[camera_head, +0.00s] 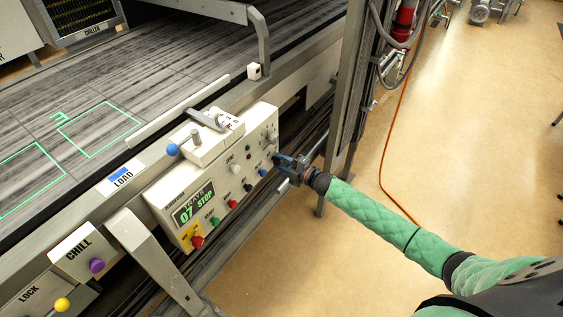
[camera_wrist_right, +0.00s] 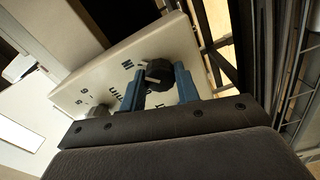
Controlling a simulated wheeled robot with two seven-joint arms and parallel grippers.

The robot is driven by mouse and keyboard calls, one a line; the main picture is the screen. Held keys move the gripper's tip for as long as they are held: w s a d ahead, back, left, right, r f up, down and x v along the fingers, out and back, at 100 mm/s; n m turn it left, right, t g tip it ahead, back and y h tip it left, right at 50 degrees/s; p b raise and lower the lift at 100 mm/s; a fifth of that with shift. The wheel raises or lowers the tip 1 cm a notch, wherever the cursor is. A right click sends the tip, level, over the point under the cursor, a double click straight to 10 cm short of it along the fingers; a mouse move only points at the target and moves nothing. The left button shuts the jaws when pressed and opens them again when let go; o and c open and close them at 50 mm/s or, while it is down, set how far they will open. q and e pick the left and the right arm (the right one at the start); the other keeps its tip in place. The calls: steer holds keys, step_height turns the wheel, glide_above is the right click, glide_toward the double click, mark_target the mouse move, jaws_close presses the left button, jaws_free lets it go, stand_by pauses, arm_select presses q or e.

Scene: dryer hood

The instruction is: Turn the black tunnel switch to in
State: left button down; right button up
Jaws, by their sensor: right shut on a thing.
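The black tunnel switch (camera_wrist_right: 160,73) is a round knob with a pale pointer line, on the cream control panel (camera_wrist_right: 90,80) in the right wrist view. Lettering beside it reads "IN" at its upper left; other letters are partly covered by the fingers. My right gripper (camera_wrist_right: 159,85) has its blue fingers on either side of the knob and is shut on it. In the head view my right gripper (camera_head: 279,159) reaches the right end of the control panel (camera_head: 222,160) and hides the knob there. My left gripper is not in view.
A metal post (camera_head: 345,100) stands close beyond my right gripper. A purple-knobbed CHILL box (camera_head: 85,252) is lower left. Open floor lies right.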

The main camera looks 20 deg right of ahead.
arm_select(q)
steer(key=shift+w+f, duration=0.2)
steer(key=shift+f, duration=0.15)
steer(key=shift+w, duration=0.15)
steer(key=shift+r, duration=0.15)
